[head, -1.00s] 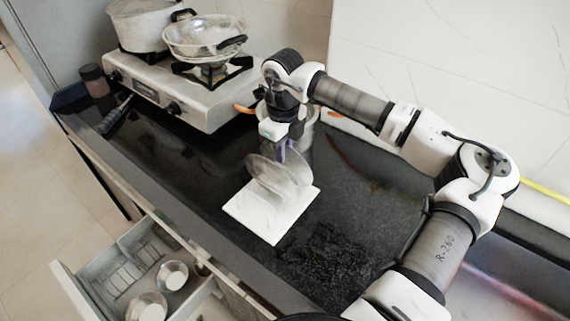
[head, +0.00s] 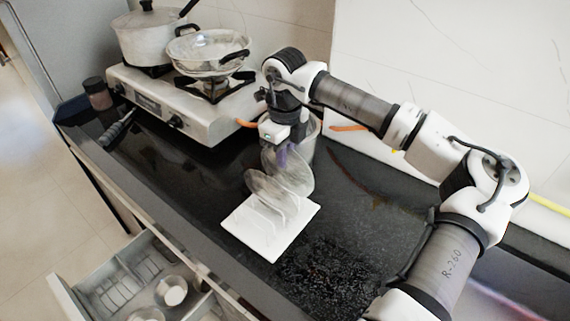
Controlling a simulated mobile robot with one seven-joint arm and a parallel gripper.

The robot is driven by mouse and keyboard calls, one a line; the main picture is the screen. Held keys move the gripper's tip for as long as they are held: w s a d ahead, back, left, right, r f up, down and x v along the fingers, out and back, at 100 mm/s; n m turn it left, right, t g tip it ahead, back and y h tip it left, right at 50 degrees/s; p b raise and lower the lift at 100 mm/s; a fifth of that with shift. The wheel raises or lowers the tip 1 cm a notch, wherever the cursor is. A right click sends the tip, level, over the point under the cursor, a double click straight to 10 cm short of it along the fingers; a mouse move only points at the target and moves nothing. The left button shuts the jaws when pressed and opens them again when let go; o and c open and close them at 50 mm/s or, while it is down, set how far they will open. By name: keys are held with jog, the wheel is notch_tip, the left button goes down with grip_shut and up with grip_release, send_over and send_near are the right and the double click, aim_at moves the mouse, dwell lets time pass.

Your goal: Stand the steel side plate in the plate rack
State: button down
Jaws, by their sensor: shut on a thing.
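The white plate rack (head: 292,236) lies on the dark counter, with thin upright dividers. A round, shiny, grey plate (head: 264,191) stands tilted in the rack. A second round plate, which I take for the steel side plate (head: 297,176), is behind and to the right of it, also steeply tilted. My gripper (head: 284,156) points down from above and is shut on this second plate near its upper edge. The two plates overlap in view. The second plate's lower edge is at the rack's back part; I cannot tell whether it touches the rack.
A metal pot (head: 309,142) stands right behind my gripper. A gas stove (head: 190,110) with a lidded pot (head: 150,38) and a pan (head: 208,55) is at the back left. An open drawer (head: 120,280) sticks out at the front left. The counter right of the rack is clear.

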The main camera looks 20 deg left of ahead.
notch_tip(320, 180, up, 17)
jog(key=b, duration=0.2)
dwell(0.3)
